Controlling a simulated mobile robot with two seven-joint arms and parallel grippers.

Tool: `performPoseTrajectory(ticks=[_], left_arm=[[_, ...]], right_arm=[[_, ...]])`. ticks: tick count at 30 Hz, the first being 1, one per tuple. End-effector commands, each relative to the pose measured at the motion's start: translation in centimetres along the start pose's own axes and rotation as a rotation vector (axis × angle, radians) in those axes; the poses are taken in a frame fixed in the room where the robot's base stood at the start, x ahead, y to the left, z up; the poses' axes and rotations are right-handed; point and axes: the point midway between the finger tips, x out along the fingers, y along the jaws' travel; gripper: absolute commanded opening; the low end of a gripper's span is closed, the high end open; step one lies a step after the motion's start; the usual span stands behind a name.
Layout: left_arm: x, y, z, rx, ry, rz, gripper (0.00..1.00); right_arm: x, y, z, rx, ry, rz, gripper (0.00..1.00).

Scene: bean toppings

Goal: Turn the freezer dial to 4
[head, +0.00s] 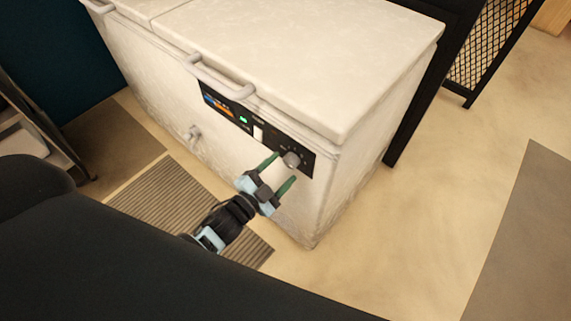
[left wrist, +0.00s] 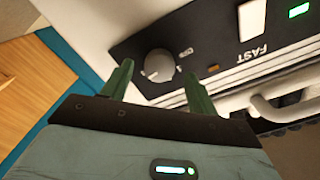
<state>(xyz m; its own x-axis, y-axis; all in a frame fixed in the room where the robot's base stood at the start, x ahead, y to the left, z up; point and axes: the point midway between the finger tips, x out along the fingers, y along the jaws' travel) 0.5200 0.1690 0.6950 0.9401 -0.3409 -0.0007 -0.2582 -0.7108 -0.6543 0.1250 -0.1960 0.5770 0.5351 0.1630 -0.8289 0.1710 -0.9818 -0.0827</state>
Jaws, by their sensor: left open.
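The white chest freezer (head: 300,60) stands in the middle of the head view with its lids shut. Its dial (head: 291,159) is a round grey knob at the right end of the black control panel (head: 228,107). The dial also shows in the left wrist view (left wrist: 158,66); its setting is too small to read. My left gripper (head: 277,172) is open, its two green fingers pointing at the panel, one on each side of the dial. In the left wrist view the left gripper (left wrist: 155,84) frames the dial, with no clear contact. My right gripper is not in view.
A grey handle (head: 218,78) juts from the lid above the panel. A ribbed mat (head: 175,200) lies on the floor before the freezer. A black mesh rack (head: 485,45) stands at the right. The floor to the right is clear.

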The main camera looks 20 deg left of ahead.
Motion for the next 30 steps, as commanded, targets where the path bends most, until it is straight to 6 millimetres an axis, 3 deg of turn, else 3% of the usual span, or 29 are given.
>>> performPoseTrajectory(ticks=[3, 10, 30], left_arm=[[-2.1, 0.1, 0.1, 0.001, -0.002, 0.002, 0.59], [-4.5, 0.0, 0.0, 0.0, 0.0, 0.0, 0.59], [-5.0, 0.0, 0.0, -0.003, -0.004, 0.001, 0.59]], right_arm=[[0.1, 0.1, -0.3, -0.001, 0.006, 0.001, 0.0], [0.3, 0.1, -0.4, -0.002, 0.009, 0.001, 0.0], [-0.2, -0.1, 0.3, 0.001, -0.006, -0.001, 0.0]])
